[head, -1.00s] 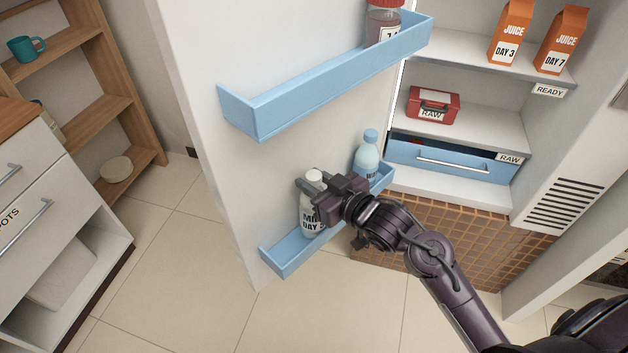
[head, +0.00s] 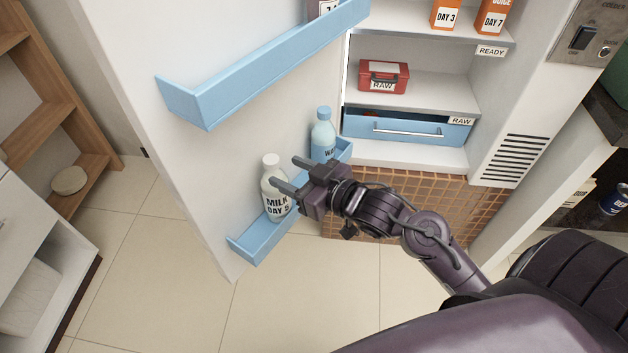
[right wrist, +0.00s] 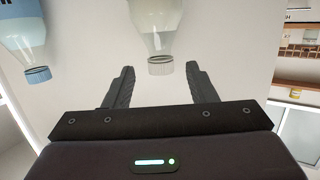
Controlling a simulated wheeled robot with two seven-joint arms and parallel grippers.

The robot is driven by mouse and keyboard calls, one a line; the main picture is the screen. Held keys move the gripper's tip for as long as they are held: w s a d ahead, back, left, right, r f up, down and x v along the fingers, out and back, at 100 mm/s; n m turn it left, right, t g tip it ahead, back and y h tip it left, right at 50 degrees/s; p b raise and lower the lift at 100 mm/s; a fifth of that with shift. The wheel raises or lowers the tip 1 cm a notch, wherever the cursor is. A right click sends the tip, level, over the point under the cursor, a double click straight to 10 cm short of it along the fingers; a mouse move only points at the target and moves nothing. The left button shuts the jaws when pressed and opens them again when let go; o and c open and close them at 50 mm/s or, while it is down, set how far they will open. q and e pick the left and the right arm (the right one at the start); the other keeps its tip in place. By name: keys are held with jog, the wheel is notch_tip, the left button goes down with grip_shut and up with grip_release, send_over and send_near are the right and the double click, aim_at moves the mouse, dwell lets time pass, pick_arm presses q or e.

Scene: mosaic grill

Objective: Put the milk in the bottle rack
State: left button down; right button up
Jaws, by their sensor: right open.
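The milk bottle (head: 275,190), white-capped and labelled "MILK DAY 5", stands upright in the lower blue door rack (head: 252,246) of the open fridge door. A blue water bottle (head: 323,135) stands behind it in the same rack. My right gripper (head: 288,174) is open and empty, its fingers just to the right of the milk and pointing toward it. In the right wrist view the milk (right wrist: 158,38) appears ahead, beyond the open fingers (right wrist: 158,85), apart from them. The water bottle (right wrist: 28,40) is at the upper left there. My left gripper is not in view.
An upper blue door shelf (head: 265,70) juts out above the lower rack. The floor left of the door is clear.

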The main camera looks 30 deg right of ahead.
jog(key=v, duration=0.6)
jog(key=shift+s, duration=0.25)
jog(key=s+d+f+m+g+h, duration=0.15)
jog(key=d+f, duration=0.25)
jog(key=f, duration=1)
jog(key=d+f+m+g+h, duration=0.2)
jog(key=d+f+g+h, duration=0.1)
jog(key=f, duration=1.2)
jog(key=s+a+f+g+h, duration=0.1)
jog(key=s+f+g, duration=0.1)
jog(key=s+f, duration=0.6)
jog(key=s+a+f+g, duration=0.15)
jog(key=s+f, duration=0.25)
jog(key=f, duration=0.7)
jog(key=s+a+f+g, duration=0.1)
jog(key=s+f+g, duration=0.1)
jog(key=s+f, duration=0.2)
jog(key=s+a+f+g+h, duration=0.1)
jog(key=s+f+g, duration=0.2)
jog(key=s, duration=0.6)
notch_tip(320, 180, down, 2)
jog(key=shift+s+f+n, duration=0.2)
jog(key=shift+s+n, duration=0.2)
jog(key=shift+n, duration=0.05)
